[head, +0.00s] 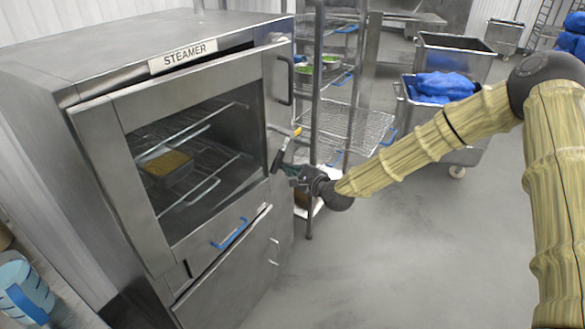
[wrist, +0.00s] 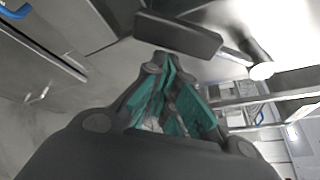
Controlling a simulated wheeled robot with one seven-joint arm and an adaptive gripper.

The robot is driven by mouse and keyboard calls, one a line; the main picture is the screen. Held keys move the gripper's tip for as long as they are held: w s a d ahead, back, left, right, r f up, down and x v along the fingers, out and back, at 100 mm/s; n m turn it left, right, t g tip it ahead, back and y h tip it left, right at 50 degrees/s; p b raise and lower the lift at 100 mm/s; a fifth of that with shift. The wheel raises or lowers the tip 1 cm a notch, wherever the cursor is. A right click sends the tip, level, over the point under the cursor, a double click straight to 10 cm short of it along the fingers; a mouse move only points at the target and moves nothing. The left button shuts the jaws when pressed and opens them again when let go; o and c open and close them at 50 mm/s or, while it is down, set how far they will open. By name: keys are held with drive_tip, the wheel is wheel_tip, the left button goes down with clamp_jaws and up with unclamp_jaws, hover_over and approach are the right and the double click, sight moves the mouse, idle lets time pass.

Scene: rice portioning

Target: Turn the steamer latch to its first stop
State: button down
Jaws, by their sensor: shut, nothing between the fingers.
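The steamer (head: 100,55) is a steel cabinet at the left, with a windowed door (head: 190,85) that looks closed. Its latch (head: 285,150) is a dark lever with a yellow and pale tip, slanting at the door's right edge. In the wrist view the latch (wrist: 178,33) is a dark grey bar on a bright metal shaft. My gripper (head: 288,170) is just below the latch's lower end; in the wrist view its teal-padded fingers (wrist: 172,85) are shut and empty, close to the bar. Whether they touch it I cannot tell.
A pan of brownish food (head: 167,165) sits on a rack behind the window. A wire shelf rack (head: 345,125) stands right behind my gripper. A wheeled bin with blue bags (head: 440,87) is farther back. The floor (head: 390,260) in front is clear.

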drive_tip(key=shift+s+a, duration=0.1)
idle(0.3)
drive_tip(key=shift+s+a+r+m+b, duration=0.3)
drive_tip(key=shift+s+a+r+b, duration=0.1)
drive_tip(key=shift+r+b, duration=0.15)
drive_tip(key=shift+d+f, duration=0.1)
drive_tip(key=shift+f, duration=0.05)
